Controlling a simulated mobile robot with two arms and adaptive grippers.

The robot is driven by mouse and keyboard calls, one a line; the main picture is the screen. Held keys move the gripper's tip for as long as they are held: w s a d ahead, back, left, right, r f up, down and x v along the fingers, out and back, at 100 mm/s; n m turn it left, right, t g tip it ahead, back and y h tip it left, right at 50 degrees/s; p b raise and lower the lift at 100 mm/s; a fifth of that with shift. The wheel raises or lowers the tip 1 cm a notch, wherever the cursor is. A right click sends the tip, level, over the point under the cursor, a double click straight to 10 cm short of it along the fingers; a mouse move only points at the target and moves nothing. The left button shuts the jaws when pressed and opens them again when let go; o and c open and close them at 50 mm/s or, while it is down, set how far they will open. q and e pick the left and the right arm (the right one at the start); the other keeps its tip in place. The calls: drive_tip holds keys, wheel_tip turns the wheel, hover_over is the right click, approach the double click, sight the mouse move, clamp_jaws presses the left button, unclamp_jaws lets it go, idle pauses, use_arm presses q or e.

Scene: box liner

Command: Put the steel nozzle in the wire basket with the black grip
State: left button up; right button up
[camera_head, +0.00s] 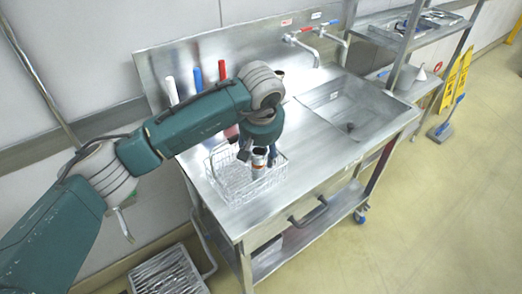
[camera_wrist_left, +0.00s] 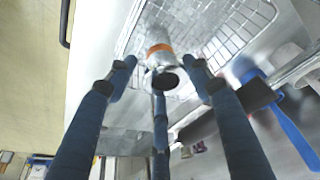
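The steel nozzle (camera_head: 259,160), with an orange band, stands roughly upright at the wire basket (camera_head: 224,193) on the steel counter. In the left wrist view the nozzle (camera_wrist_left: 160,62) turns its round dark opening towards me, with the basket's wire mesh (camera_wrist_left: 232,42) behind it. My left gripper (camera_head: 258,153) is above the basket, its fingers around the nozzle. In the wrist view its fingertips (camera_wrist_left: 161,68) look spread, with small gaps beside the nozzle. I cannot tell whether the nozzle's lower end rests on the basket floor. No black grip shows clearly in the basket. My right gripper is out of view.
Red, white and blue handled tools stand along the back wall, including a blue handle (camera_head: 197,79). A sink basin (camera_head: 350,110) lies right of the basket, with taps (camera_head: 305,35) behind. A blue-handled tool (camera_wrist_left: 292,130) shows beside the basket in the wrist view.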

use_arm(q)
drive_tip(key=shift+r+p, duration=0.6)
drive_tip(key=shift+p, duration=0.15)
drive_tip(key=shift+r, duration=0.35)
drive_tip(key=b+v, duration=0.3)
drive_tip(key=v, duration=0.8)
drive_tip(key=shift+s, duration=0.15)
